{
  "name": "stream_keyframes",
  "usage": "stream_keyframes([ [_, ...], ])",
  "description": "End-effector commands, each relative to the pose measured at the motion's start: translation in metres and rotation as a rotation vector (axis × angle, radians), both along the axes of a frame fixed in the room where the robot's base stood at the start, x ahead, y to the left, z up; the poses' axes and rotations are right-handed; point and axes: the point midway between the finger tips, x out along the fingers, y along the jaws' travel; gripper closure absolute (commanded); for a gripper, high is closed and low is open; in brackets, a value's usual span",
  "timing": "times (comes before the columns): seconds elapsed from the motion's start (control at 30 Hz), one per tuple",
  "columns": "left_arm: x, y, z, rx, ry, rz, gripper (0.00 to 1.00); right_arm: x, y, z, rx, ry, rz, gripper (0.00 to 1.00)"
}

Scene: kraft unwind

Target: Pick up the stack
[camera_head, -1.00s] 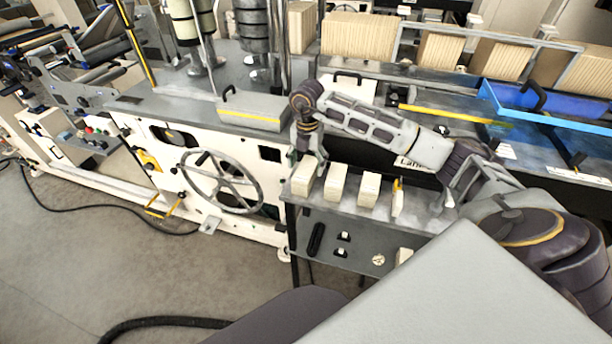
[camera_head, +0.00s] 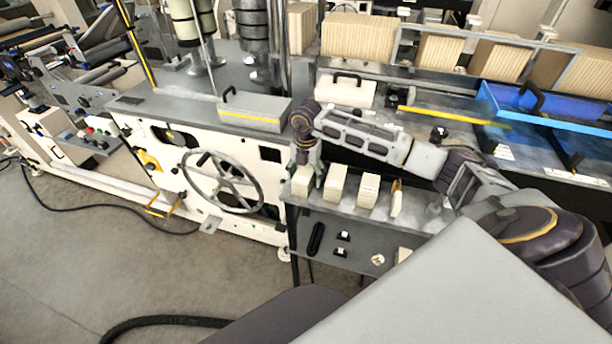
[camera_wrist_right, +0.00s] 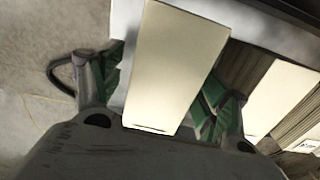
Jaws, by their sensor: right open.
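A cream paper stack (camera_head: 302,184) stands at the left end of a row of small stacks on the grey shelf. My right gripper (camera_head: 305,162) points down over this leftmost stack. In the right wrist view the stack (camera_wrist_right: 168,70) lies between the two green-padded fingers of my open right gripper (camera_wrist_right: 160,88). The fingers are spread to either side of it; I cannot tell whether either pad touches. The head view hides the fingertips' exact depth. My left gripper is not in view.
Close to the right stand a second stack (camera_head: 336,184) and a third stack (camera_head: 368,190), with a slim yellow-tipped item (camera_head: 396,198) beyond. A white machine with a handwheel (camera_head: 222,182) is left of the shelf. A blue tray (camera_head: 550,102) lies at the right.

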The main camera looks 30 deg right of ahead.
Motion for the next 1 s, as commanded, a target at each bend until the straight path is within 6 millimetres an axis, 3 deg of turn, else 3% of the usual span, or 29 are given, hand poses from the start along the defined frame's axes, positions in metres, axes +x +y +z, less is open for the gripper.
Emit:
stream_keyframes([
  [0.2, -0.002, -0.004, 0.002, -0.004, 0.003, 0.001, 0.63, 0.000, 0.000, -0.014, 0.001, 0.000, 0.000, 0.25],
  [0.67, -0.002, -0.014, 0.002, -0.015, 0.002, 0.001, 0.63, 0.000, 0.000, -0.014, 0.000, 0.000, 0.000, 0.26],
  [1.0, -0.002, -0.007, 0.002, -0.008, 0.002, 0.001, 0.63, 0.000, 0.000, -0.014, 0.000, 0.000, 0.000, 0.70],
])
